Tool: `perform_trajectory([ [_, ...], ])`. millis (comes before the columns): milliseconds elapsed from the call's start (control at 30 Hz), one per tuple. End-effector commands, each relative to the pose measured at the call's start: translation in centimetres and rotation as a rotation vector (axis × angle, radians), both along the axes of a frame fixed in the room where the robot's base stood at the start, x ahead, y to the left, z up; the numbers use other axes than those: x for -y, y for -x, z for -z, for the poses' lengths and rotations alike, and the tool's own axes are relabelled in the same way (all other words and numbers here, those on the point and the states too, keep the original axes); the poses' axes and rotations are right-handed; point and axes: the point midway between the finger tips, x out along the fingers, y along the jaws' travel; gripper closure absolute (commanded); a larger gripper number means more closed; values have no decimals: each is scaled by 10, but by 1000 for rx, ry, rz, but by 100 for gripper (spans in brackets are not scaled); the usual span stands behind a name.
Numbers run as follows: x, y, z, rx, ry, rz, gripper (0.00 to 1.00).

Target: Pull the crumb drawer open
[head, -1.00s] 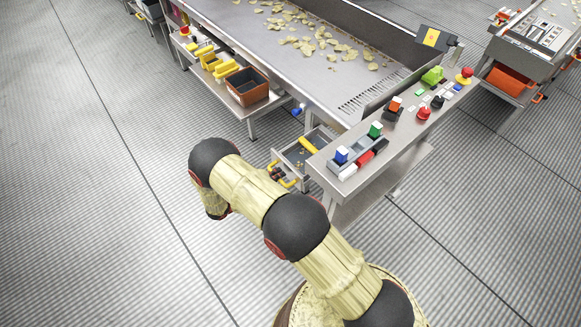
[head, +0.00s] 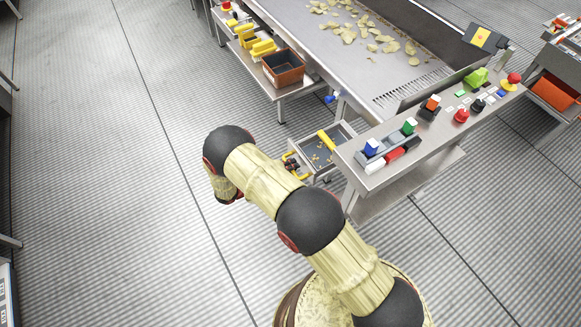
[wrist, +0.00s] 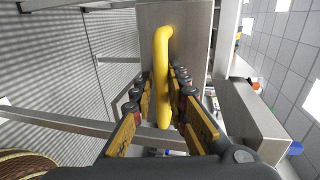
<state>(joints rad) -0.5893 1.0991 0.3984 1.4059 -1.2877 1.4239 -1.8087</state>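The crumb drawer (head: 341,133) sticks out from under the near end of the long steel conveyor table in the head view. It stands open, with crumbs and a yellow bar visible inside. My gripper (head: 292,165) is at its front, small and partly hidden in that view. In the wrist view the yellow drawer handle (wrist: 163,75) stands out from the grey drawer front (wrist: 190,40). The handle runs between the two fingers of my gripper (wrist: 163,82), which are close on both sides of it. The exact contact is hard to see.
A steel console (head: 440,125) with coloured buttons and blocks stands just right of the drawer. A lower shelf left of it holds a brown bin (head: 284,68) and yellow items. Bare ribbed floor (head: 110,180) lies open to the left.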

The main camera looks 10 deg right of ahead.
Motion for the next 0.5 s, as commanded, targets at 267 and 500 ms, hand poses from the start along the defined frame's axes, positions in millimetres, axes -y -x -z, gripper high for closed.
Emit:
perform_trajectory([
  [267, 0, -1, -1, 1, 1, 0, 71],
  [500, -1, 0, -2, 2, 0, -1, 71],
])
